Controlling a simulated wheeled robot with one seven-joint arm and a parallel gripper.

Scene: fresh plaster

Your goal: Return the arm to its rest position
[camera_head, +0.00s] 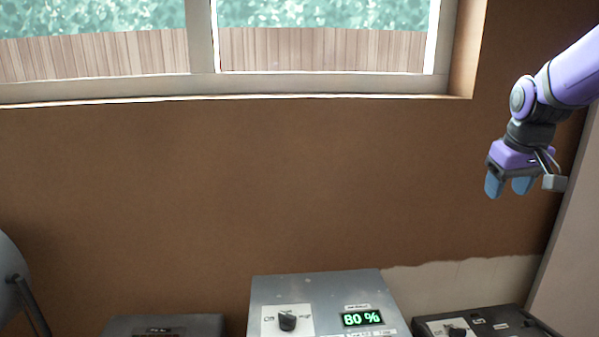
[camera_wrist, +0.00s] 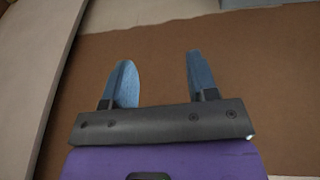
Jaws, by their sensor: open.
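My gripper (camera_head: 508,187) hangs at the right side of the head view, with its blue fingers pointing down. It is at the end of my purple arm, which comes in from the upper right edge. In the wrist view my gripper (camera_wrist: 158,80) shows two blue fingers apart with nothing between them. Behind them is a brown surface. The gripper is well above the boxes at the bottom of the head view and touches nothing that I can see.
A grey box (camera_head: 335,287) with a knob and a green "80 %" display stands at bottom centre. A dark box (camera_head: 490,322) with a knob is at lower right. Another grey box (camera_head: 130,324) is at lower left. A window (camera_head: 320,85) is set in the brown wall (camera_head: 250,180). A pale upright surface (camera_head: 580,240) borders the right.

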